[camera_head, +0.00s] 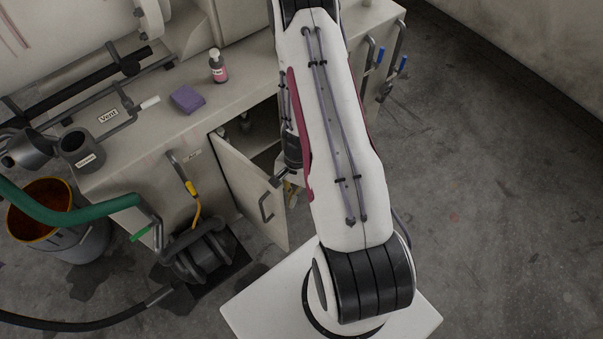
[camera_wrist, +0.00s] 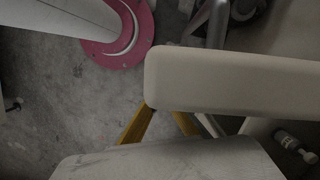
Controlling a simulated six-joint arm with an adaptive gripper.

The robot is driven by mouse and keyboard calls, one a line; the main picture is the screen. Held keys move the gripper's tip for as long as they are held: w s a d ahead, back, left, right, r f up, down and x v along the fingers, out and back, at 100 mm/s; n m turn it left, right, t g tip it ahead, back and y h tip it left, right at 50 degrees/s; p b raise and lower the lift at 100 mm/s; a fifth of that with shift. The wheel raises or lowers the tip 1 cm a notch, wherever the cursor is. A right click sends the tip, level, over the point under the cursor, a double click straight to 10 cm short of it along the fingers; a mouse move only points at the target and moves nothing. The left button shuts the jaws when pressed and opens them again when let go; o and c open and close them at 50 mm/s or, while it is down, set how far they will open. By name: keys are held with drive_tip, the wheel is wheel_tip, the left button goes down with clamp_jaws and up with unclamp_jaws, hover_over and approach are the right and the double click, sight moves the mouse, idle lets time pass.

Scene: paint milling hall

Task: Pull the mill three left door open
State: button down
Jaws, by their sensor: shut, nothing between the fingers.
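The mill door (camera_head: 245,185) is a pale beige panel that stands swung out from the cabinet front, with a dark gap behind it.
The cabinet interior (camera_head: 250,140) is dark. The floor at the right is clear.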

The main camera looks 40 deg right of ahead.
drive_tip(key=w+d+r, duration=0.1)
drive_tip(key=d+r, duration=0.4)
drive_tip(key=r, duration=0.4)
drive_tip(key=shift+d+r, duration=0.35)
idle(0.5)
idle(0.6)
drive_tip(key=s+a+r+n+t+h, duration=0.1)
drive_tip(key=s+a+r+n+t, duration=0.1)
drive_tip(key=r, duration=1.1)
drive_tip(key=s+a+r+n+t, duration=0.2)
drive_tip(key=s+a+r+n, duration=0.3)
drive_tip(key=a+r, duration=0.4)
drive_tip(key=s+a+r+n+t+h, duration=0.1)
drive_tip(key=a+r+n, duration=0.4)
drive_tip(key=r, duration=1.3)
drive_tip(key=shift+s+a+n+t+h, duration=0.35)
drive_tip(key=shift+s+t, duration=0.55)
drive_tip(key=shift+s, duration=0.4)
drive_tip(key=shift+d+f, duration=0.1)
